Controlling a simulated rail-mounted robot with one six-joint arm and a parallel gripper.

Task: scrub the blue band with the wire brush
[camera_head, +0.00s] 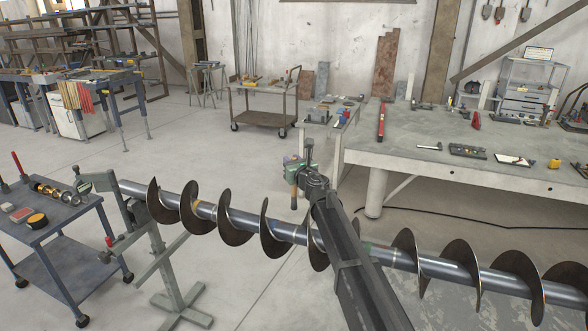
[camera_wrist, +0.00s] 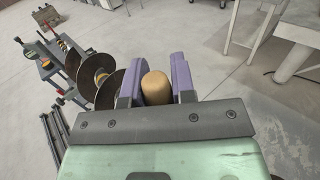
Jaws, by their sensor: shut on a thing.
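My gripper (camera_head: 294,178) is in the air beyond the auger (camera_head: 285,232) in the head view. Its two purple fingers in the wrist view (camera_wrist: 155,82) are shut on a tan, round-ended wooden handle, which I take to be the wire brush (camera_wrist: 156,88). The handle also shows below the gripper in the head view (camera_head: 294,199). Its bristles are not visible. The auger is a grey steel tube with dark spiral flights, lying across the front. My arm hides part of it.
A stand (camera_head: 163,262) holds the auger's left end. A small cart (camera_head: 58,218) with tools stands at the left. A long workbench (camera_head: 430,170) with tools is behind at the right, and a trolley (camera_head: 262,116) stands further back.

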